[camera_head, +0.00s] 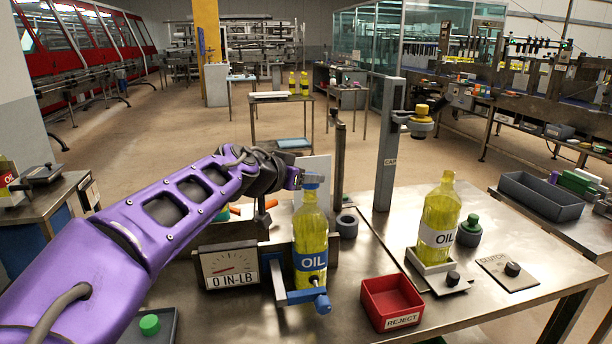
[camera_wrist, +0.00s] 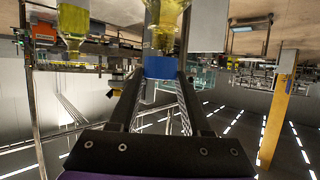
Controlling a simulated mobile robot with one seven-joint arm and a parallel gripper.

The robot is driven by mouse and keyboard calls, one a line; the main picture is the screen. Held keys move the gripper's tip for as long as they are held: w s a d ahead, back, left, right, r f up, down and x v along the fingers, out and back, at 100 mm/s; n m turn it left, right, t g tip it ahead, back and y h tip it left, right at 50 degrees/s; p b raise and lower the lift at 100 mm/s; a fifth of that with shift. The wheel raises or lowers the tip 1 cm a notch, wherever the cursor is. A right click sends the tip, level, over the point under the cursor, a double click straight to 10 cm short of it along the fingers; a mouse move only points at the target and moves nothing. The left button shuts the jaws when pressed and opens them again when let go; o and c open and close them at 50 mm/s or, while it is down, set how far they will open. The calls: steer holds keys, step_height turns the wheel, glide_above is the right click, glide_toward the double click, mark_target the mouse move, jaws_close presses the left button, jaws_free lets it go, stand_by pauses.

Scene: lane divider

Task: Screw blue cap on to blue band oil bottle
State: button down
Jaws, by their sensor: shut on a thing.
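The blue band oil bottle (camera_head: 311,228) stands upright at the torque gauge, its yellow oil showing above a blue OIL label. A clamp with a blue handle (camera_head: 308,296) is at its base. The blue cap (camera_head: 312,178) is at the top of the bottle's neck. My gripper (camera_head: 303,180) reaches in from the left at cap height. In the wrist view, which is upside down, my gripper's two fingers are shut on the blue cap (camera_wrist: 160,68), with the bottle neck (camera_wrist: 163,42) right against it. I cannot tell whether the threads are engaged. The gauge (camera_head: 231,268) reads 0 IN-LB.
A white-label oil bottle (camera_head: 439,217) stands on a small base under the capper post (camera_head: 388,140). A red REJECT bin (camera_head: 391,302) sits at the front. A clutch plate (camera_head: 511,271) lies right. A green cap (camera_head: 149,324) is in a tray at front left.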

steer(key=shift+f+b, duration=0.85)
steer(key=shift+f, duration=0.4)
steer(key=shift+c, duration=1.4)
jaws_free()
steer(key=shift+r, duration=0.15)
